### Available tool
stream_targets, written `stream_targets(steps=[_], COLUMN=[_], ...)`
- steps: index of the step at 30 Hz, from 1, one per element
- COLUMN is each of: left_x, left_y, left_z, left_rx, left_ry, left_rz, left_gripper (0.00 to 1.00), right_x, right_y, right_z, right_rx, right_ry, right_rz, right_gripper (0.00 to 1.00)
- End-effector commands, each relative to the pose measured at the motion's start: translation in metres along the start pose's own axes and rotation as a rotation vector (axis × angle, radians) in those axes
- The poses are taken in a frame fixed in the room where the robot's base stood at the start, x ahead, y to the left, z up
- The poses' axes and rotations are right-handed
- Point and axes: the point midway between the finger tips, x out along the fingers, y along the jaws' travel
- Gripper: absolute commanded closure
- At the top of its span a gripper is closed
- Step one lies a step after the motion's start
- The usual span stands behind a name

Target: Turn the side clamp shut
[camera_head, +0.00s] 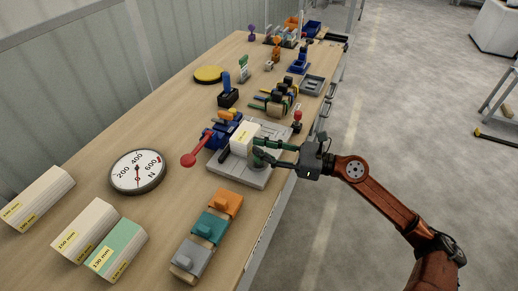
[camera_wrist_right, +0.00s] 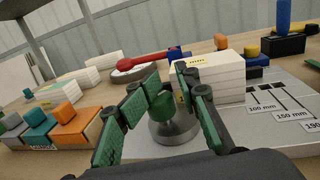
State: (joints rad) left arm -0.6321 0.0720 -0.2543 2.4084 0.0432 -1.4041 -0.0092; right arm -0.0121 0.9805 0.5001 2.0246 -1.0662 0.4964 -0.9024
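A green knob (camera_wrist_right: 162,105) on a round grey base (camera_wrist_right: 176,131) stands on the grey fixture plate (camera_head: 250,180); I take it for the side clamp. My right gripper (camera_head: 260,152) reaches in from the right, low over the plate. In the wrist view its green-padded fingers (camera_wrist_right: 167,80) are spread on either side of the knob; I cannot tell whether they touch it. A white block (camera_head: 243,137) stands on the plate just beyond the knob. Behind it is a blue clamp (camera_head: 222,134) with a red ball-ended lever (camera_head: 190,160). My left gripper is out of view.
A round dial gauge (camera_head: 137,172) lies left of the plate. Orange, teal and grey blocks (camera_head: 208,228) stand in front of it. Labelled blocks (camera_head: 86,230) lie at the lower left. A red-topped lever (camera_head: 297,116) and tool rack stand behind. The table's right edge is close.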

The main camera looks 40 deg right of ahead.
Motion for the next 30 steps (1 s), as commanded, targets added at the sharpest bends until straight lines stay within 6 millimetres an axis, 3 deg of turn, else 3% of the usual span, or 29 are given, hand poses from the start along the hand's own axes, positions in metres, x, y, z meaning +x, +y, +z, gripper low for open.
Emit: stream_targets(steps=[1, 30], left_x=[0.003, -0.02], left_y=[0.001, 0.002], left_z=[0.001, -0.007], left_rx=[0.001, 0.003], left_ry=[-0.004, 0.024], left_rz=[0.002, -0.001], left_gripper=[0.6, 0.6], right_x=[-0.001, -0.059], right_y=[-0.001, 0.013], right_z=[-0.012, 0.0], right_rx=[0.011, 0.0], right_ry=[0.018, 0.004], right_rz=[0.0, 0.0], right_gripper=[0.59, 0.59])
